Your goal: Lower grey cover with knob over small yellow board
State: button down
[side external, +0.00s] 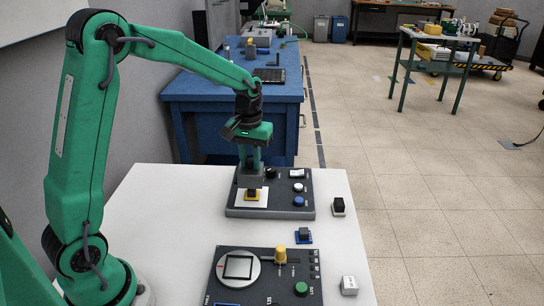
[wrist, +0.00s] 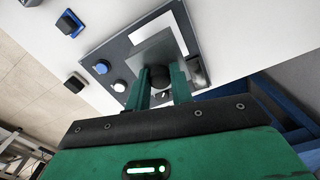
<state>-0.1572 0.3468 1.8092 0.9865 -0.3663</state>
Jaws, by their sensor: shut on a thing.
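My gripper (side external: 250,165) is shut on the dark knob (wrist: 159,78) of the grey cover (side external: 249,182). In the wrist view the cover (wrist: 152,52) appears as a grey square plate around the knob, between and beyond the fingers (wrist: 158,88). The small yellow board (side external: 252,195), with a dark part on it, sits on a white square pad (side external: 262,204) on the dark panel. The cover is directly above the board in the side view, and the board's front still shows below it. Whether they touch is unclear. The cover hides the board in the wrist view.
The dark panel (side external: 275,212) also carries a white switch (side external: 297,174), a white button (side external: 298,187) and a blue button (side external: 298,201) to the right. A black-topped block (side external: 338,206), a blue part (side external: 303,236) and a second panel (side external: 285,262) stand nearby on the white table (side external: 150,215).

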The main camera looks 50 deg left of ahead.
aim_at(251, 168)
jog(key=shift+f, duration=2.05)
jog(key=shift+f, duration=0.5)
dwell(0.8)
jog(key=c, duration=0.7)
grip_release()
jog(key=shift+o, duration=0.2)
jog(key=shift+r, duration=0.1)
jog(key=shift+r, duration=3.4)
jog(key=shift+s+r, duration=0.1)
